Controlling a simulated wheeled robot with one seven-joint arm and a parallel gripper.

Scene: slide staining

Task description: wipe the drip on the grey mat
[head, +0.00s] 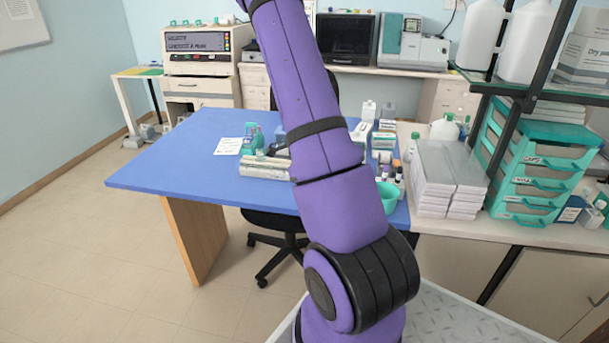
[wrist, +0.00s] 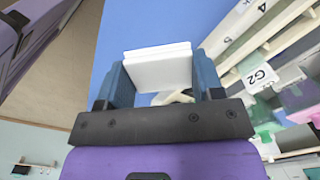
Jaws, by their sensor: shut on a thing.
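My gripper (wrist: 161,72) is shut on a white pad (wrist: 158,70), a flat folded-looking block held between its two blue fingers in the wrist view. The blue tabletop (wrist: 135,22) shows behind the pad, and I cannot judge the gap between them. In the head view my purple arm covers the middle of the picture and hides the gripper and the pad. I cannot make out the grey mat or the drip in either view.
A pale labelled rack (wrist: 262,45) is right of the gripper. The table's left end is clear.

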